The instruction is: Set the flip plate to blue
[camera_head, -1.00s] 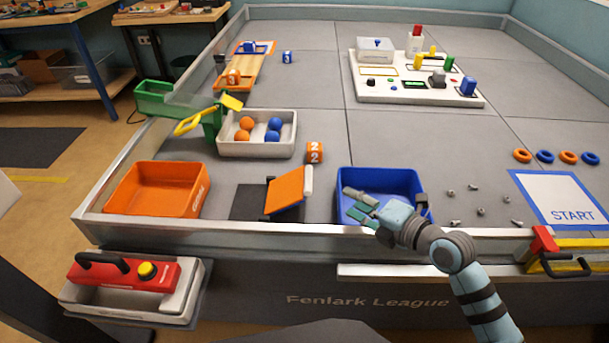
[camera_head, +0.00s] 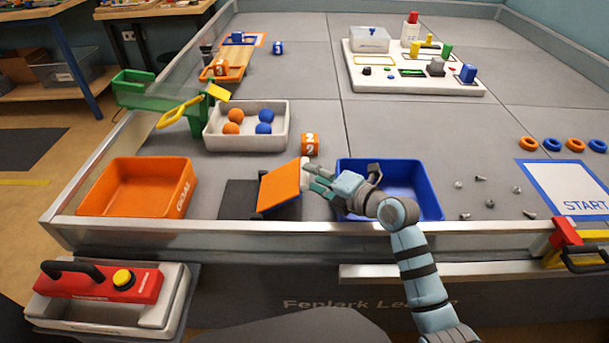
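The flip plate (camera_head: 279,187) shows its orange face and sits tilted on a dark base (camera_head: 238,200) near the front of the field, its right side raised. A white piece, like a grip (camera_head: 305,166), is at its upper right edge. My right gripper (camera_head: 311,179) is just right of the plate, pointing left toward it. Its two teal fingers look apart with nothing between them; I cannot tell whether they touch the white piece. My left gripper is not in view.
An orange bin (camera_head: 140,205) stands left of the plate, and a blue bin (camera_head: 420,190) lies under my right arm. A number cube (camera_head: 310,145) and a white tray (camera_head: 245,146) of balls are behind. Loose screws lie to the right.

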